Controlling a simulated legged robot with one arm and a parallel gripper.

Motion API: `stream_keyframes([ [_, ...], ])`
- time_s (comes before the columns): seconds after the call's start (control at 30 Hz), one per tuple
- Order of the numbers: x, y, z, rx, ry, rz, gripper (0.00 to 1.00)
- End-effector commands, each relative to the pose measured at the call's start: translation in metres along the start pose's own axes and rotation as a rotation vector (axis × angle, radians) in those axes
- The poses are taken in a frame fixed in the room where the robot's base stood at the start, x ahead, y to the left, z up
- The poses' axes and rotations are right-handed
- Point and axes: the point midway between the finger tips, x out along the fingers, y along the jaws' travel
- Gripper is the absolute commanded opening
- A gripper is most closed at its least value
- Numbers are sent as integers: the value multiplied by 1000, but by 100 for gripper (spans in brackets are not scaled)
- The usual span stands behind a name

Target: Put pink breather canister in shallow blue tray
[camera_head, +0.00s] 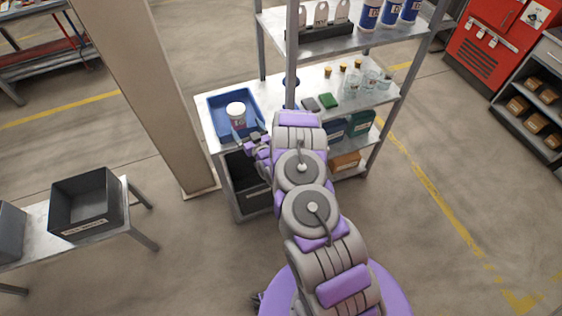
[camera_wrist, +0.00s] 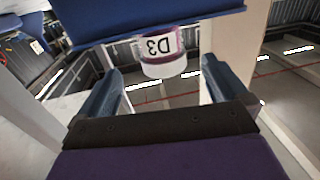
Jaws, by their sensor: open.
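The pink breather canister (camera_head: 238,122) with a white lid stands upright inside the shallow blue tray (camera_head: 216,128) on the shelf unit's left end. In the wrist view, which looks upside down, the canister (camera_wrist: 177,45) shows its pink body, a white "D3" label and the white lid. The blue tray (camera_wrist: 120,22) covers its lower part there. My gripper (camera_head: 251,137) is at the tray's near right side, close to the canister. In the wrist view its two fingers are spread apart with nothing held between them; the canister appears beyond them.
Glass jars (camera_head: 372,78), a green block (camera_head: 329,101) and a grey block (camera_head: 310,104) sit right of my arm on the same shelf. A shelf post (camera_head: 291,70) rises near my arm. Dark bins (camera_head: 247,180) are below. A beige pillar (camera_head: 150,80) stands left.

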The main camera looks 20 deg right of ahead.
Motion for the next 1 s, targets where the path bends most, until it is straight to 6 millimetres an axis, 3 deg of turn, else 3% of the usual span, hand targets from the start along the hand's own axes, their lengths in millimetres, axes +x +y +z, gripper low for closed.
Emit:
stream_keyframes([
  [0.17, 7, 0, -11, 8, -32, -6, 100],
  [0.4, 21, -14, -55, 22, -211, -36, 100],
  [0.57, 15, -30, -84, 24, -354, -55, 100],
  [0.77, -12, -45, -124, 16, -541, -72, 100],
  [1.0, -72, -53, -169, 7, -769, -76, 100],
])
